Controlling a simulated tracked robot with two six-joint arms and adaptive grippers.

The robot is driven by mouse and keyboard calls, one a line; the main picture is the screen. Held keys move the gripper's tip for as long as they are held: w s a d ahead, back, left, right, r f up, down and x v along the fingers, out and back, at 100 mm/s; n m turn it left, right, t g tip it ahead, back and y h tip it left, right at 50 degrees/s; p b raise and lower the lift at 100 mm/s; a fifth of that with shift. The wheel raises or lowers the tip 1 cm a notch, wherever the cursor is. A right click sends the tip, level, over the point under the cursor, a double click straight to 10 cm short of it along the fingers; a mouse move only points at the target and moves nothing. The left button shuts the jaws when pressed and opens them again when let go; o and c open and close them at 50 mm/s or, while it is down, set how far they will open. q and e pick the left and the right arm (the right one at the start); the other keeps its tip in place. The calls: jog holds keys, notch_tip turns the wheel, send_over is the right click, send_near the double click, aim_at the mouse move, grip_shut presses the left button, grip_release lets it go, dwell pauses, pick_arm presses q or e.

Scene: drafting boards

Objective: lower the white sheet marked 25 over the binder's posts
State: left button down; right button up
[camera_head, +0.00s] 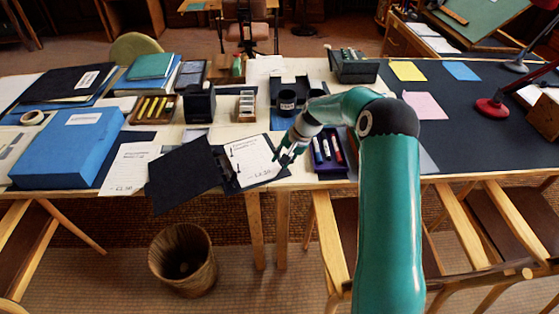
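The open dark binder lies at the front edge of the table, its left cover (185,174) tilted past the edge. A white printed sheet (252,160) lies over its right half. Small dark marks along the sheet's left side may be the posts; they are too small to tell. Another white sheet (127,170) lies left of the binder. The large print on both sheets is too small to read surely. My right gripper (283,157) is at the right edge of the sheet on the binder; its fingers are too small to tell whether they grip it. My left gripper is not seen.
A pen tray (333,170) stands close to the right of my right gripper. A blue box (68,146) is at the left. Behind the binder are a card holder (246,105) and a dark cup (287,101). A waste basket (183,261) stands on the floor.

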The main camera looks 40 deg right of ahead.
dwell(0.3)
jog(key=v, duration=1.2)
